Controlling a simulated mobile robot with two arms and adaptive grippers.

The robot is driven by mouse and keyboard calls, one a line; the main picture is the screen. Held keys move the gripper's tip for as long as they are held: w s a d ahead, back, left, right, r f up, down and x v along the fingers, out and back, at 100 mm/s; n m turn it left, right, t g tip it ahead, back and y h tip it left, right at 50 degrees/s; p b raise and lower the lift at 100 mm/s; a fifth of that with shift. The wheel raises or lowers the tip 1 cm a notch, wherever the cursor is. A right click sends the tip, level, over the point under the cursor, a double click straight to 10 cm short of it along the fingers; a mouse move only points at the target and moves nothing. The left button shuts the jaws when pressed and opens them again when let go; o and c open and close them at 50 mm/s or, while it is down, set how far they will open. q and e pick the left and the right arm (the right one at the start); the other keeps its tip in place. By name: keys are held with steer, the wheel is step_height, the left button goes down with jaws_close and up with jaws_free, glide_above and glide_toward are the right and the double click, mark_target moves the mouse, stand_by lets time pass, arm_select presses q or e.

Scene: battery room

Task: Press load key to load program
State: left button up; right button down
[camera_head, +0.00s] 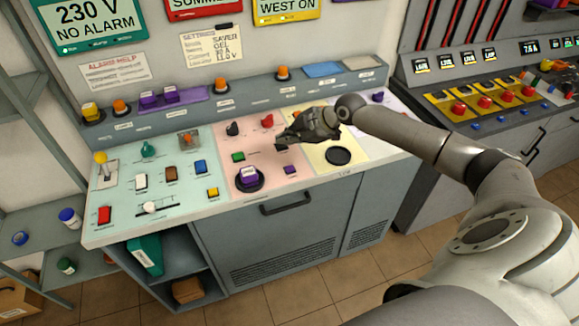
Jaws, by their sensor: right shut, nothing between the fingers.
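A control desk (330,185) with colored panels holds many keys, and the small labels are too small to read, so I cannot tell which is the load key. On the pink panel are a green key (238,156), a purple key (290,169), and a purple cap on a black round base (248,178). My right gripper (279,143) is shut and empty, over the right part of the pink panel, beyond the purple key. It hides part of the panel; whether it touches anything is unclear. My left gripper is not in view.
The mint panel at left has a yellow-topped lever (101,160), a red switch (104,215) and a blue key (200,166). A black round part (338,156) sits on the yellow panel. A raised ledge with orange knobs runs behind. A second console (480,105) stands right.

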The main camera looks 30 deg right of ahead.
mark_target(288, 170)
steer(key=shift+f, duration=0.15)
step_height(288, 170, down, 9)
steer(key=b, duration=0.6)
steer(key=shift+r+b, duration=0.2)
steer(key=shift+b, duration=0.1)
stand_by(1.2)
steer(key=shift+f+b, duration=0.35)
steer(key=shift+f, duration=0.05)
steer(key=shift+f+b, duration=0.45)
steer(key=shift+f, duration=0.05)
stand_by(0.5)
steer(key=shift+r, duration=0.1)
stand_by(0.3)
steer(key=shift+r+p, duration=0.6)
steer(key=shift+r, duration=0.2)
